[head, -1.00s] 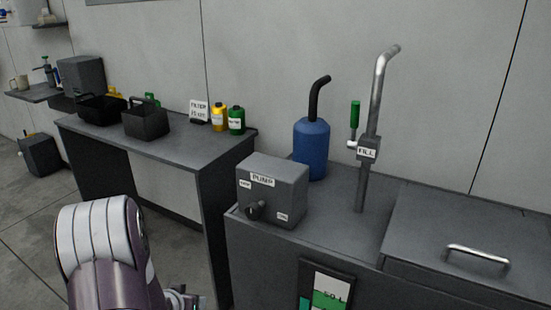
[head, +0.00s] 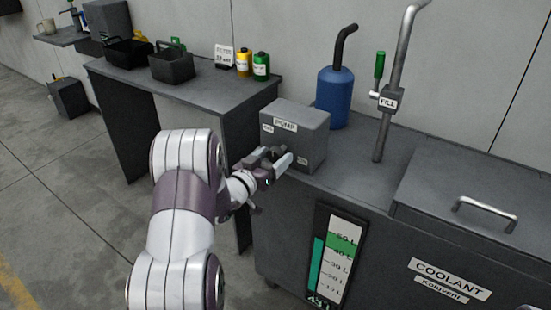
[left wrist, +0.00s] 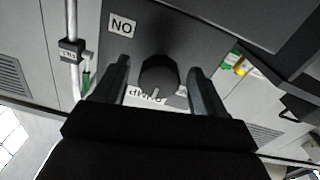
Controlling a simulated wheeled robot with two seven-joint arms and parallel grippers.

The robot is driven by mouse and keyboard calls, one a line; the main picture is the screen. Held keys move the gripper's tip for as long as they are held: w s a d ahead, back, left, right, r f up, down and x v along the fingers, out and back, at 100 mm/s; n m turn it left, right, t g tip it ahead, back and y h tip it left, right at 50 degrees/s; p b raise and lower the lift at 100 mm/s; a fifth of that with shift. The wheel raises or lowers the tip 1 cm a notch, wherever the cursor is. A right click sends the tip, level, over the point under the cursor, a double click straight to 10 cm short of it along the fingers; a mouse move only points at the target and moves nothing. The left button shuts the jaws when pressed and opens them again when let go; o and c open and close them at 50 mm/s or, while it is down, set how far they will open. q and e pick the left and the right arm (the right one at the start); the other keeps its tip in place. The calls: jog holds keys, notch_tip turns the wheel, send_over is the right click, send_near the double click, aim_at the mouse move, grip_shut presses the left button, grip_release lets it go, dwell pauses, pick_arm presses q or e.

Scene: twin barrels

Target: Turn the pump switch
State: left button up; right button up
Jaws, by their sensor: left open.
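The grey pump box (head: 308,130) stands on the coolant cabinet, with a PUMP label and smaller labels on its front. The round black pump switch (left wrist: 159,75) shows in the left wrist view, where the picture is upside down; its light mark points towards the PUMP label (left wrist: 146,97). A label in that view (left wrist: 122,25) reads as ON. My left gripper (head: 278,161) is open at the box's front, and in the wrist view its fingers lie either side of the switch. I cannot tell whether they touch it. In the head view the gripper hides the switch.
A blue canister (head: 338,98) and a fill pipe with a green-handled valve (head: 389,98) stand behind and right of the box. A lidded hatch (head: 470,185) is at the right. A side table (head: 200,90) holds black bins and bottles.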

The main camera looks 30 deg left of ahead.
pick_arm(q)
jog(key=shift+w+d, duration=0.1)
jog(key=shift+w, duration=0.55)
jog(key=c, duration=1.1)
jog(key=shift+o, duration=0.2)
